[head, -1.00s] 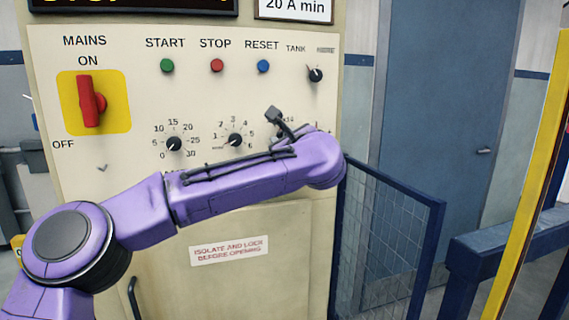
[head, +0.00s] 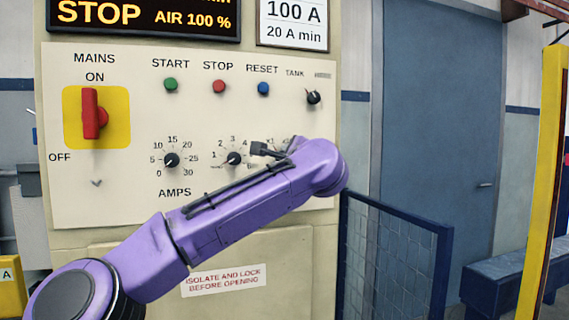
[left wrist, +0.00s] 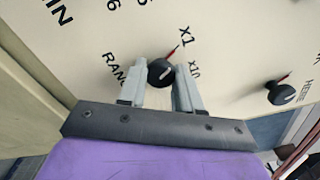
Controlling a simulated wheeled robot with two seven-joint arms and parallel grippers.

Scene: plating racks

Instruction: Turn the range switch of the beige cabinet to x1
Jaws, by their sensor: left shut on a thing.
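The beige cabinet (head: 130,212) fills the middle of the head view. My left arm comes in from the left and its wrist end hides the range switch and my left gripper there. A thin red pointer at the knob's edge slants toward x1. My right gripper is in neither view.
The tank knob (left wrist: 282,92) is to the right of my fingers, and also shows in the head view (head: 313,97). Two dials, three push buttons and the red mains handle (head: 91,113) share the panel. A blue mesh barrier (head: 390,255) stands at the right.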

